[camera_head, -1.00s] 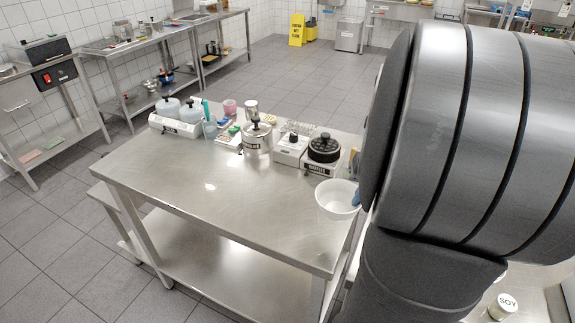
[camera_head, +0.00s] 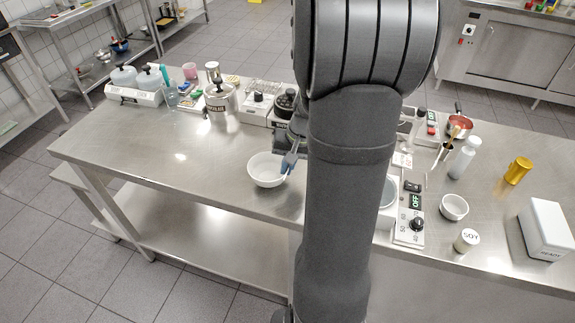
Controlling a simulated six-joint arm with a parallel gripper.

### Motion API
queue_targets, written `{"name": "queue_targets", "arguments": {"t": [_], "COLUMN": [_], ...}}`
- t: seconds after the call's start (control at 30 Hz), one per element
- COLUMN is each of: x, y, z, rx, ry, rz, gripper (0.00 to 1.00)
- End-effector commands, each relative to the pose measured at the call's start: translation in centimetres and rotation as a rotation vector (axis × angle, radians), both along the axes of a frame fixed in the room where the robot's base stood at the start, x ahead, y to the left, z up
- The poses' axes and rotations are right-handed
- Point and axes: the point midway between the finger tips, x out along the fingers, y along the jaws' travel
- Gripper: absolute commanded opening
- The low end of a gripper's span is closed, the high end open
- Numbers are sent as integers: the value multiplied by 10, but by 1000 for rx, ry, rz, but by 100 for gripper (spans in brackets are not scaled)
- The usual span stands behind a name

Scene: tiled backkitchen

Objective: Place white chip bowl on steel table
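The white chip bowl (camera_head: 264,171) is upright over the near right part of the left steel table (camera_head: 150,165). I cannot tell whether its base touches the tabletop. My gripper (camera_head: 289,163) comes in from the right, and its blue fingers are at the bowl's right rim, apparently pinching it. My arm hides most of the gripper body and the table's right end.
The table's front left is clear. On the right counter are a small white bowl (camera_head: 454,207), a soy jar (camera_head: 466,240), a white bottle (camera_head: 464,158) and a white box (camera_head: 546,230).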

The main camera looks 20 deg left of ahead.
Motion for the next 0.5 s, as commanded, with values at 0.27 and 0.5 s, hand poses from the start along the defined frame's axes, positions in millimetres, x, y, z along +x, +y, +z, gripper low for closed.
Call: {"name": "queue_targets", "arguments": {"t": [0.27, 0.5], "x": [0, 0], "y": [0, 0], "z": [-1, -2], "rx": [0, 0], "ry": [-1, -1], "rz": [0, 0], "gripper": [0, 26]}}
